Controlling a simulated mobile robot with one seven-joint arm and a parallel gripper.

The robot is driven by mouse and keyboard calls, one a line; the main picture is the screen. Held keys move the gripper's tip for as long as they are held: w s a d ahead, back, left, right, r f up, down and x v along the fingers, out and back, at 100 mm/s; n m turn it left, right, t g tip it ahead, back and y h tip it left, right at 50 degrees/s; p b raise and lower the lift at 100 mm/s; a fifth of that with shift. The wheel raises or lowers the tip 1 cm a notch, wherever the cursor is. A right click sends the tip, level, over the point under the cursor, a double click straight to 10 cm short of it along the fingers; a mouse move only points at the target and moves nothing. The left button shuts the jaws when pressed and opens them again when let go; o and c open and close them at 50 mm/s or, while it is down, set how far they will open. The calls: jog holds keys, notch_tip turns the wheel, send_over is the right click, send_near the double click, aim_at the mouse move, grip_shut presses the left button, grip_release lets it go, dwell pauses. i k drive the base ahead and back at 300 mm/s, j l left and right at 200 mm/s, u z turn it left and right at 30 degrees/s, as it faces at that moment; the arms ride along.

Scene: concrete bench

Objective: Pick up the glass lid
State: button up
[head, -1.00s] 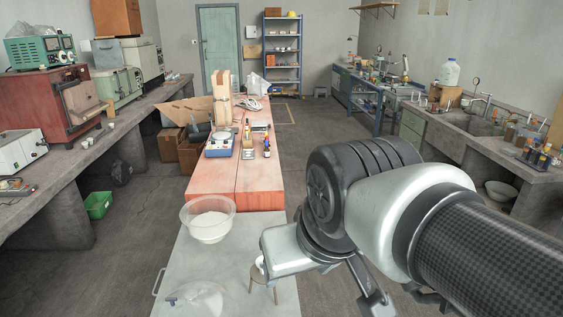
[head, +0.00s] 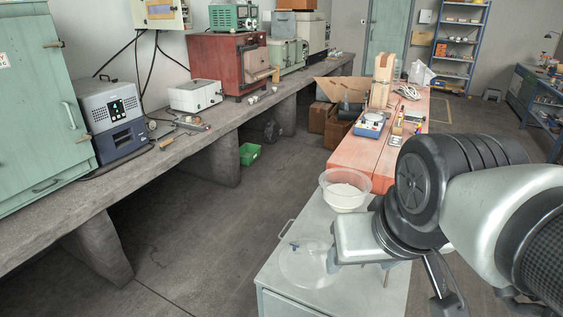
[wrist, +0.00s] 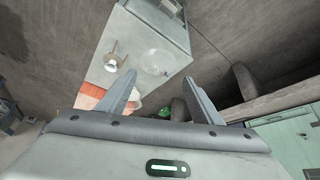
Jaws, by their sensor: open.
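The glass lid (head: 308,265) is a clear, round, shallow dome with a small dark knob. It lies on the grey metal cabinet top (head: 278,270). In the wrist view the lid (wrist: 154,62) shows faintly on the same top, ahead of the fingertips. My gripper (wrist: 159,78) is open and empty, its two fingers spread apart with the lid in line between them. In the head view my arm and gripper hide the right part of the cabinet top, and the gripper body is close beside the lid's right edge.
A translucent bowl of white material (head: 345,190) stands behind the lid. A small white dish on a tripod (wrist: 113,62) stands beside the lid in the wrist view. The red bench (head: 355,150) holds several items farther back. Open floor (head: 210,240) lies to the left.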

aim_at(305, 266)
jog(key=k+z, duration=0.15)
jog(key=k, duration=0.5)
jog(key=i+z, duration=0.1)
jog(key=z, duration=1.1)
jog(key=i+j, duration=0.1)
jog(key=j, duration=1.2)
jog(key=i+j, duration=0.15)
jog(key=j, duration=0.45)
jog(key=i+j, duration=0.1)
jog(key=j, duration=0.55)
